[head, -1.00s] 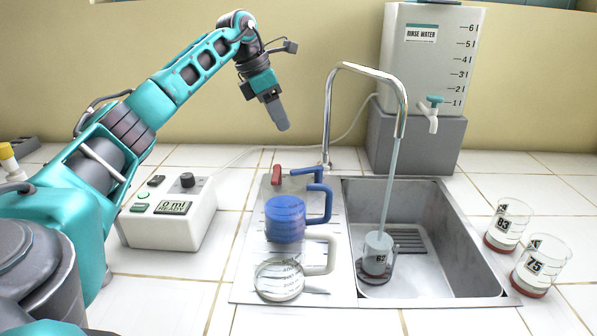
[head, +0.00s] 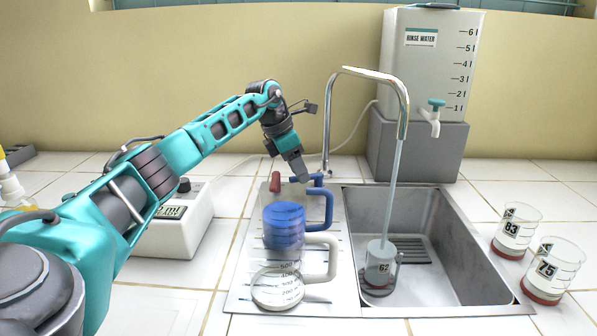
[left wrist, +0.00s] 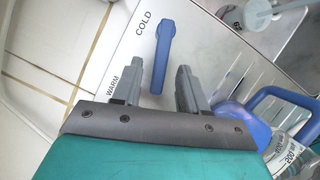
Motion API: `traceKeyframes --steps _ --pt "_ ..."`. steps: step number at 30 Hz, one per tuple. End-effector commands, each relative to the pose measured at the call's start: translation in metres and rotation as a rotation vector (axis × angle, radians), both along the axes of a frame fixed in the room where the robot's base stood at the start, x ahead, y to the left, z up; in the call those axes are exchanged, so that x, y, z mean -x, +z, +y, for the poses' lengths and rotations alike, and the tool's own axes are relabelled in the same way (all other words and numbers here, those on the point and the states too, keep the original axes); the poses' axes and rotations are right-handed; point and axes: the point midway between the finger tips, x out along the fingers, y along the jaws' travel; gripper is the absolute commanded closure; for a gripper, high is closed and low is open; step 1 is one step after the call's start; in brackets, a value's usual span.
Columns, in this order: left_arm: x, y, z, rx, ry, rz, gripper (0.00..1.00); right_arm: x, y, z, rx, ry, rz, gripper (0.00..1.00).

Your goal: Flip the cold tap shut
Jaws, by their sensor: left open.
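The cold tap is a blue lever (left wrist: 163,50) beside the word COLD on the sink's pale deck in the left wrist view. In the head view its blue end (head: 318,179) shows just beyond my gripper. My left gripper (head: 299,175) is open and low over the tap. In the left wrist view the lower end of the lever lies between the two open fingers (left wrist: 155,80); contact cannot be told. Water runs from the curved spout (head: 366,73) into a beaker marked 62 (head: 379,262) in the sink. My right gripper is not in view.
The red warm lever (head: 275,182) stands left of my gripper. A blue-filled jug (head: 284,226) and a clear jug (head: 278,290) stand close in front on the drainboard. A control box (head: 170,236) is at left. Two beakers (head: 516,230) (head: 553,272) stand right of the sink (head: 480,260).

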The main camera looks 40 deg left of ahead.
Motion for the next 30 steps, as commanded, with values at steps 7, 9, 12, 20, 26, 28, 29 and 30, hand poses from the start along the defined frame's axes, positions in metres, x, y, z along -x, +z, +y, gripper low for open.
traceKeyframes --steps 7,9,12,20,26,28,29,30 --pt "-0.0012 -0.0035 -0.0006 -0.001 -0.001 -0.001 0.57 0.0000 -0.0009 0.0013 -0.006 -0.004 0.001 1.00" --pt "-0.0012 -0.0035 -0.0007 -0.001 -0.001 -0.001 0.57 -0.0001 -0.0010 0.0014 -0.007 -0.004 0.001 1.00" --pt "-0.0012 -0.0033 -0.0007 0.000 -0.001 0.000 0.65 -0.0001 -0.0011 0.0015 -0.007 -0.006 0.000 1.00" --pt "-0.0012 -0.0031 -0.0007 0.000 -0.001 0.000 0.90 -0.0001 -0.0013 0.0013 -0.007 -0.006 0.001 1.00" --pt "-0.0011 -0.0030 -0.0008 0.000 -0.001 0.000 1.00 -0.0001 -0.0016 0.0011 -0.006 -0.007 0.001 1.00" --pt "-0.0012 -0.0030 -0.0008 0.000 -0.001 0.000 1.00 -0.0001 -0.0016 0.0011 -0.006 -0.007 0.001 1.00" --pt "-0.0012 -0.0029 -0.0008 0.000 -0.001 0.000 1.00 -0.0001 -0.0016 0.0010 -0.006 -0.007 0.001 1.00" --pt "-0.0012 -0.0029 -0.0008 0.000 -0.001 0.000 1.00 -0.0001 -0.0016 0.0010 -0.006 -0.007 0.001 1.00"
